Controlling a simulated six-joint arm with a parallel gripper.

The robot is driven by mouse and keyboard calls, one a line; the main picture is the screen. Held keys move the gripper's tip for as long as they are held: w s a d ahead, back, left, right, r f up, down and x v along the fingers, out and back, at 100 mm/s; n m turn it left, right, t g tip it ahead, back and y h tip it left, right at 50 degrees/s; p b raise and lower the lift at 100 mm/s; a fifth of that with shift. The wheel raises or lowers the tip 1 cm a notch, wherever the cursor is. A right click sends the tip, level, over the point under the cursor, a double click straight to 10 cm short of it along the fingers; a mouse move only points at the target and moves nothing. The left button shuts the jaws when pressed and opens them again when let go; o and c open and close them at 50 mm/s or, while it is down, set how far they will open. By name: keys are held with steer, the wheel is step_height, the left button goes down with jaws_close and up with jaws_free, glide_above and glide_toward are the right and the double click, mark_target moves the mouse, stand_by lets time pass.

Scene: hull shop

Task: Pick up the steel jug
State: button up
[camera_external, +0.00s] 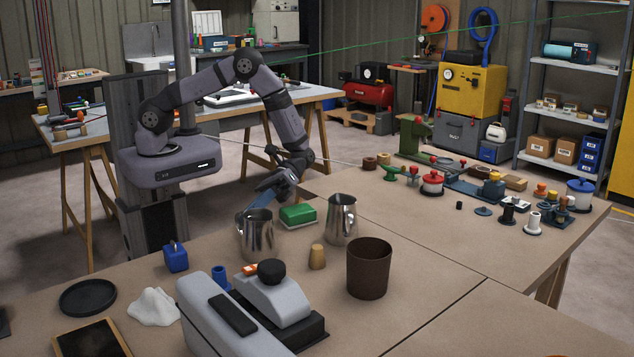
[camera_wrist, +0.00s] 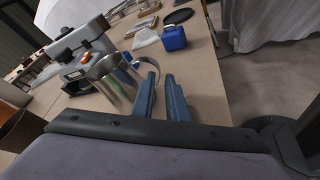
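A shiny steel jug (camera_external: 257,238) stands upright on the brown bench, near the front of my arm. In the wrist view, the jug (camera_wrist: 108,86) is left of my fingers, with its curved handle towards them. A second steel vessel (camera_external: 341,221) with a handle stands to its right in the external view. My gripper (camera_external: 250,208) is low, at the back upper left of the nearer jug. In the wrist view, my gripper (camera_wrist: 161,78) has its two blue fingers apart with a gap between them. The left finger is close to the handle; I cannot tell whether they touch.
A green block (camera_external: 298,215) lies between and behind the jugs. A brown pot (camera_external: 368,268), a wooden peg (camera_external: 317,257) and a grey machine (camera_external: 270,303) stand in front.

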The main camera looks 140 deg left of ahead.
mark_target(238, 225)
steer(key=shift+p+x, duration=0.4)
steer(key=shift+x, duration=1.4)
steer(key=shift+w+d+f+p, duration=0.1)
steer(key=shift+w+d+p, duration=0.1)
steer(key=shift+d+p, duration=0.3)
steer(key=p+x, duration=0.1)
steer(key=x, duration=0.3)
steer(key=shift+w+a+f, duration=0.1)
steer(key=shift+a, duration=0.05)
steer(key=shift+f, duration=0.1)
jaws_close()
